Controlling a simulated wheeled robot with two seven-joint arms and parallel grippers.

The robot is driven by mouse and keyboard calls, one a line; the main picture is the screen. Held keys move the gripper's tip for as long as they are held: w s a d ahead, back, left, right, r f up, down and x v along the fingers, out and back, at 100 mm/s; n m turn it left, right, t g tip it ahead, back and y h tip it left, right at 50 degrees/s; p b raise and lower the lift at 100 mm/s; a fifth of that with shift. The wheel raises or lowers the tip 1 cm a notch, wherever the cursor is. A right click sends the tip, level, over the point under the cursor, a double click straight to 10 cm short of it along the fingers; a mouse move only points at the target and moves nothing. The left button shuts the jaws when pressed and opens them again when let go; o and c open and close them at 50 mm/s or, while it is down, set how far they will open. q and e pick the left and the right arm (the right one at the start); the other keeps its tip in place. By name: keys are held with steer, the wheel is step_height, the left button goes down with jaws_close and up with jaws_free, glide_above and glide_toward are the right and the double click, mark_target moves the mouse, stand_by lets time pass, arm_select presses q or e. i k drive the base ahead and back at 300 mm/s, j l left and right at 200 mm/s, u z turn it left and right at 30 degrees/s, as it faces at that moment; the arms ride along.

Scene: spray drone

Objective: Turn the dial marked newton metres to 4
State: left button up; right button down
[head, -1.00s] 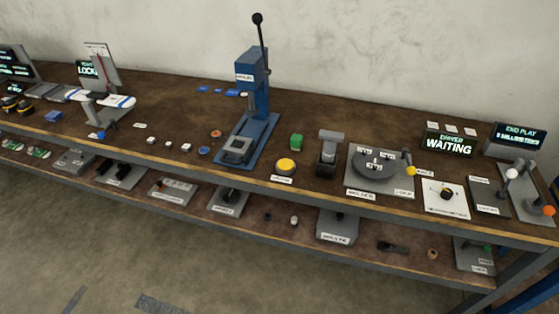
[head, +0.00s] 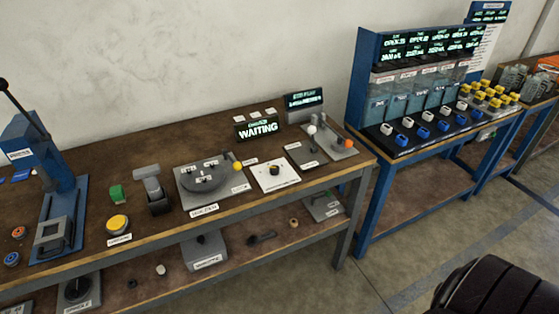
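A white square plate (head: 273,180) with a small black round knob (head: 275,169) lies on the bench near its front edge, right of the round grey fixture. It is the thing that looks most like a dial; its markings and setting are too small to read. A black display reading WAITING (head: 258,129) stands just behind it. Neither of my grippers is in view.
A round grey fixture with a yellow knob (head: 238,166) sits left of the plate. A grey plate with a white ball lever (head: 311,131) and an orange-knobbed unit (head: 347,144) stand right. A blue dispenser rack (head: 364,80) is beyond. A dark ribbed shape fills the lower right corner.

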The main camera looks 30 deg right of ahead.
mark_target(274, 169)
steer(key=z, duration=1)
steer(key=i+l+u, duration=0.1)
steer(key=i+l, duration=0.5)
